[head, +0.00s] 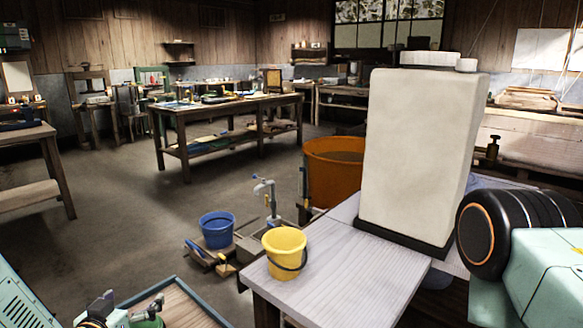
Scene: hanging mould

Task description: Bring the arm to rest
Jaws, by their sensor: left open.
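My left gripper (128,307) is low at the bottom left of the head view, partly cut off by the lower edge. Its jaws are apart, and I see nothing held between them. It is over or beside a blue-rimmed wooden tray (180,297); I cannot tell whether it touches the tray. My right arm comes in at the right edge, but its gripper is out of the picture.
A yellow bucket (284,252) stands on the pale wooden table (345,275). A blue bucket (217,232) and an orange tub (334,170) are beyond. Open floor (110,225) lies at left.

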